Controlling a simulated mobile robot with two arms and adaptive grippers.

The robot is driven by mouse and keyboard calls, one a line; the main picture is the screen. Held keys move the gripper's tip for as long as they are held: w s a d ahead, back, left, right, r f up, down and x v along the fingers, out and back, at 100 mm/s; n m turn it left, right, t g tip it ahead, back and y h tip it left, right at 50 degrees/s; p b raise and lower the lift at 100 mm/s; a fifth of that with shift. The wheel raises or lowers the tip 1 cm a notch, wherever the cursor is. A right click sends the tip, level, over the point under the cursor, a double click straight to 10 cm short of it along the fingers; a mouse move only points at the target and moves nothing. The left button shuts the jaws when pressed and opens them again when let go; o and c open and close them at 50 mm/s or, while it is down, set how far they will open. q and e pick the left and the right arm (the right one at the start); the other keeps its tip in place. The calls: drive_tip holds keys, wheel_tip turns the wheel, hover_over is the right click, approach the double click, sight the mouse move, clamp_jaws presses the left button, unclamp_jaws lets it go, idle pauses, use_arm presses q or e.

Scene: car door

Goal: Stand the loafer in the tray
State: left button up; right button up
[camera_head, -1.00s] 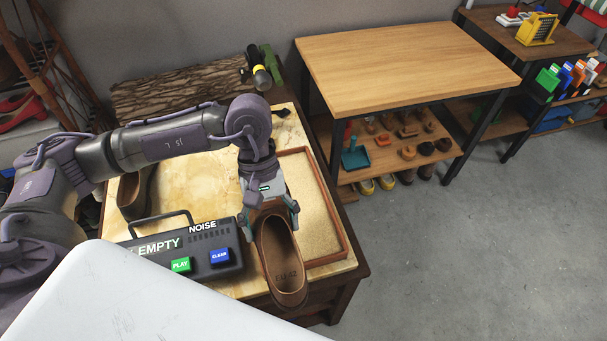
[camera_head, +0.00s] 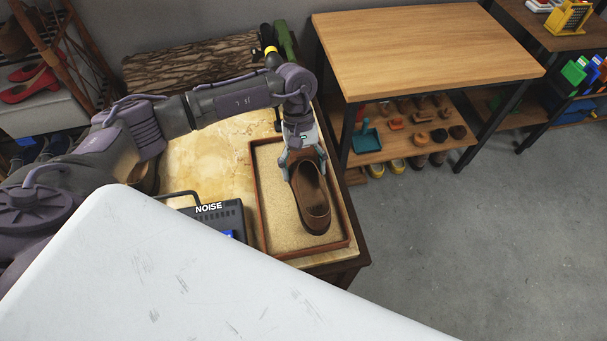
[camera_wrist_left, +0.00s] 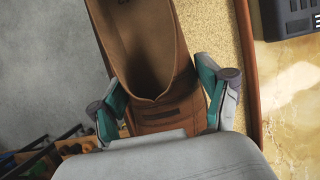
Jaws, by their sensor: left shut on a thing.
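The brown loafer (camera_head: 312,198) is upright, its opening facing up, over the right part of the tray (camera_head: 262,218) in the head view. The tray has a red-brown rim and a sandy bottom. My left gripper (camera_head: 304,164) is shut on one end of the loafer. In the left wrist view, the teal-tipped fingers (camera_wrist_left: 163,105) sit on both sides of the loafer (camera_wrist_left: 147,50). I cannot tell whether the sole touches the tray's bottom. My right gripper is not in view.
A black noise box (camera_head: 218,215) stands left of the tray, partly hidden by a white surface in front. Another brown shoe (camera_head: 143,175) is at the table's left. A log (camera_head: 190,62) lies behind. A wooden table (camera_head: 425,50) with shelves stands to the right.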

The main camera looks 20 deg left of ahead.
sight(303, 175)
use_arm(q)
wheel_tip(303, 175, down, 3)
drive_tip(key=shift+f+p, duration=0.2)
drive_tip(key=shift+p, duration=0.2)
drive_tip(key=shift+f, duration=0.15)
drive_tip(key=shift+f+b, duration=0.15)
drive_tip(key=shift+b, duration=0.15)
drive_tip(key=o, duration=1.4)
drive_tip(key=shift+o, duration=0.2)
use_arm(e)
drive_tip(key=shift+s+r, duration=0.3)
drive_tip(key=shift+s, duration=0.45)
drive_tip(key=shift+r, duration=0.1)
use_arm(q)
drive_tip(key=shift+r, duration=0.3)
drive_tip(key=b+v, duration=0.2)
drive_tip(key=v, duration=0.8)
drive_tip(key=shift+w+a+r, duration=0.1)
drive_tip(key=shift+a+r, duration=0.1)
drive_tip(key=shift+w+a+r+b, duration=0.1)
drive_tip(key=shift+r+b, duration=0.2)
drive_tip(key=shift+r, duration=0.25)
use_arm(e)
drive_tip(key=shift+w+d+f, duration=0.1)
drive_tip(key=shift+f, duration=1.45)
